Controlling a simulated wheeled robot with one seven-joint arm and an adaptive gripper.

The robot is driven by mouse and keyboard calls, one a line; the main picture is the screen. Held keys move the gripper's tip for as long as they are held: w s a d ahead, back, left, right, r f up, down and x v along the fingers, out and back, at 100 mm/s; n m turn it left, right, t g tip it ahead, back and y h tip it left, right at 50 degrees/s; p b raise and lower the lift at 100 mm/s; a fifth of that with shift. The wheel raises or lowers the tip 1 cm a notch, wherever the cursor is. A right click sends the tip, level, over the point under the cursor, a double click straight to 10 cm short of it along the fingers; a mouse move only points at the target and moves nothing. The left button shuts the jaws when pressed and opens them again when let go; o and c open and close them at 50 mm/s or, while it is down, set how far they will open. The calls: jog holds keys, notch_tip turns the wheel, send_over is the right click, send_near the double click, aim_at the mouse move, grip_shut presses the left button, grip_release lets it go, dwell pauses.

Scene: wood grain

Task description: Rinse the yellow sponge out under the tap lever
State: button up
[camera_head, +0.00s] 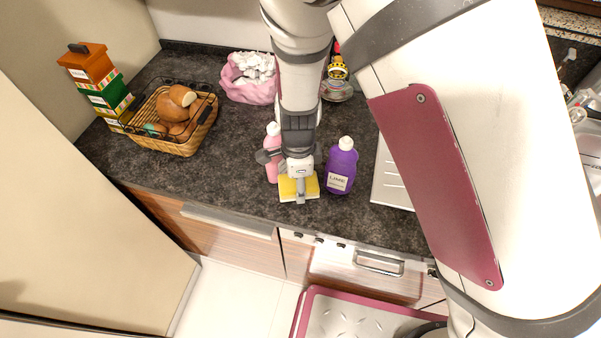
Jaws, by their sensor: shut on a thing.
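The yellow sponge (312,187) is at the front part of the dark countertop, between a pink bottle and a purple bottle. My gripper (299,196) points down over the sponge and is shut on it. I cannot tell whether the sponge touches the counter or is slightly raised. At the right edge, part of a light metal sink area (590,145) shows, with some shiny fittings (578,98) that may be the tap. My arm hides much of that side, and the tap lever is not clearly visible.
A purple bottle (341,168) stands close right of my gripper, a pink bottle (272,170) close left. A bread basket (165,142), stacked boxes (98,85) and a pink bag (248,82) stand further left and back. A metal drainboard (388,185) lies right.

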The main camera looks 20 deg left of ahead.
jog(key=shift+w+a, duration=0.2)
jog(key=shift+w, duration=0.2)
jog(key=shift+f, duration=1.8)
jog(key=shift+f, duration=0.15)
jog(key=o, duration=0.8)
